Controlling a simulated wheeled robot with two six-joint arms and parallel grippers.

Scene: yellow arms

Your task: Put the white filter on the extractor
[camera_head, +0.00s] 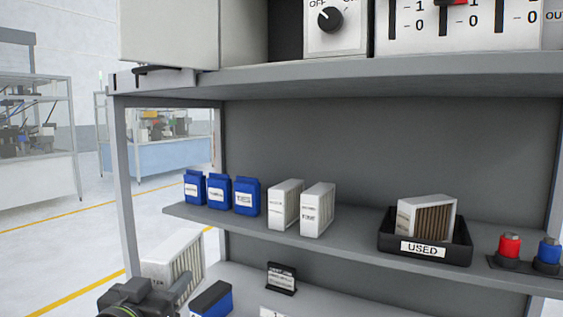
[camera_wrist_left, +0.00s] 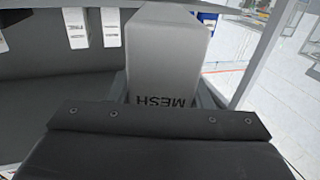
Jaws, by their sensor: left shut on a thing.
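A white filter (camera_head: 172,258) with a pleated side is at the lower left of the head view. My left gripper (camera_head: 150,284) is shut on it and holds it in front of the lower part of the shelf unit. In the left wrist view the filter (camera_wrist_left: 168,55) fills the space between the fingers and bears the word MESH, upside down. Two more white filters (camera_head: 286,204) (camera_head: 318,210) stand upright on the middle shelf. I cannot tell which thing is the extractor. My right gripper is not in view.
Three blue packs (camera_head: 220,194) stand left on the middle shelf (camera_head: 350,246). A black USED tray (camera_head: 462,252) holds a used filter (camera_head: 428,217). Red (camera_head: 509,246) and blue (camera_head: 549,251) items stand right. A blue block (camera_head: 211,299) and black sign (camera_head: 282,279) are below.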

